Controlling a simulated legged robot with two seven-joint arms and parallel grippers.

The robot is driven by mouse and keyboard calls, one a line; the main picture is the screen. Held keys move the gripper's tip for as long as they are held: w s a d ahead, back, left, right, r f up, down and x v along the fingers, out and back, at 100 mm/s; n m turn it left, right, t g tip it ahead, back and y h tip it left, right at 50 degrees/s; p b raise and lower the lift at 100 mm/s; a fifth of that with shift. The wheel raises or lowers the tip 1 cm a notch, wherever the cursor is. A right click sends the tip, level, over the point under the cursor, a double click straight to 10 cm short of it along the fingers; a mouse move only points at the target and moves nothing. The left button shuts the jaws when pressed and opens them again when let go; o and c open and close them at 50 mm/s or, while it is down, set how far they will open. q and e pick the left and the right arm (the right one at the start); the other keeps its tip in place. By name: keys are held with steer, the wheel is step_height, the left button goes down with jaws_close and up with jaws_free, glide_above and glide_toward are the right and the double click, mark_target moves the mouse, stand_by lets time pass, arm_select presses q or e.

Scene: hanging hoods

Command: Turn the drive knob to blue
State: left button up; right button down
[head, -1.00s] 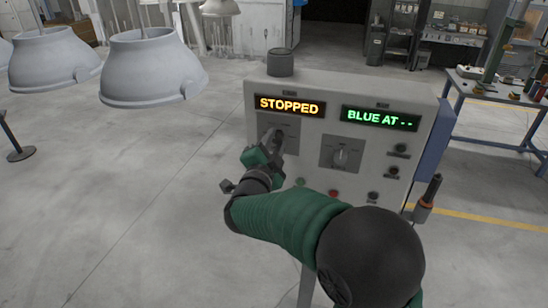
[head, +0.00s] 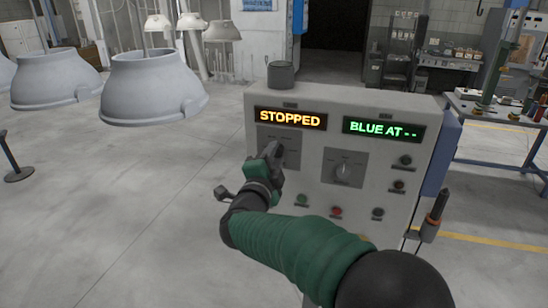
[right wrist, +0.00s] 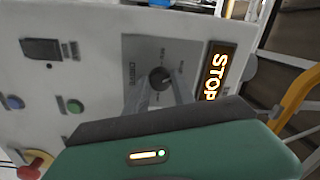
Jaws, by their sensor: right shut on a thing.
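Which mark the knob points at is unclear. My left gripper is not in view.
A second knob (head: 343,172) is on the panel's right plate. Several buttons line the lower and right parts. White hoods (head: 153,85) hang at left. A workbench (head: 500,115) stands at back right.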

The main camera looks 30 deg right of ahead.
steer(key=c, duration=1.3)
jaws_free()
steer(key=shift+f, duration=0.35)
steer(key=shift+c, duration=0.2)
steer(key=shift+o, duration=1.1)
steer(key=shift+s+r, duration=0.1)
steer(key=shift+s, duration=0.05)
steer(key=shift+o, duration=0.2)
steer(key=shift+r, duration=0.15)
steer(key=shift+a, duration=0.15)
steer(key=shift+s+a, duration=0.2)
steer(key=shift+a, duration=0.05)
steer(key=b+v, duration=0.2)
steer(key=v, duration=1.4)
